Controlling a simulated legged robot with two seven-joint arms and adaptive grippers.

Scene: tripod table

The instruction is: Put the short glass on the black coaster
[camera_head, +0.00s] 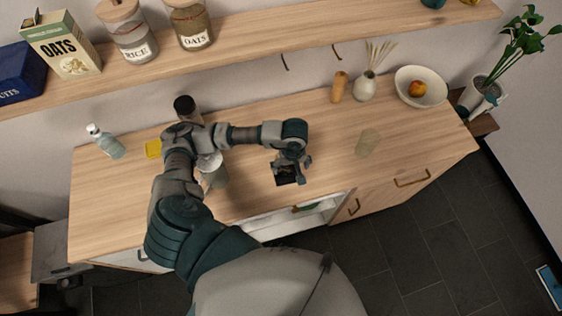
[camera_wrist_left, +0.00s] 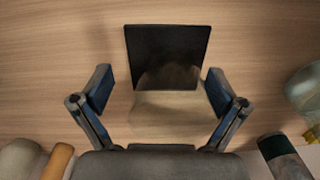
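The black coaster (camera_head: 284,177) lies near the table's front edge, under my left gripper (camera_head: 291,161). In the left wrist view the coaster (camera_wrist_left: 168,42) is a dark square beyond the fingertips. My left gripper (camera_wrist_left: 160,88) has its fingers wide apart. A faint tan, see-through shape lies between them and overlaps the coaster's near edge; I cannot tell whether it is a glass or a shadow. A short-looking clear glass (camera_head: 367,143) stands upright to the right. A taller-looking glass (camera_head: 214,176) stands left, partly behind my arm. My right gripper is not in view.
A dark-capped bottle (camera_head: 184,105), a yellow item (camera_head: 153,149) and a pale bottle (camera_head: 105,141) stand on the left. A wooden mill (camera_head: 339,87), a reed vase (camera_head: 366,86) and a bowl (camera_head: 420,87) stand at the back right. A shelf (camera_head: 250,33) runs above.

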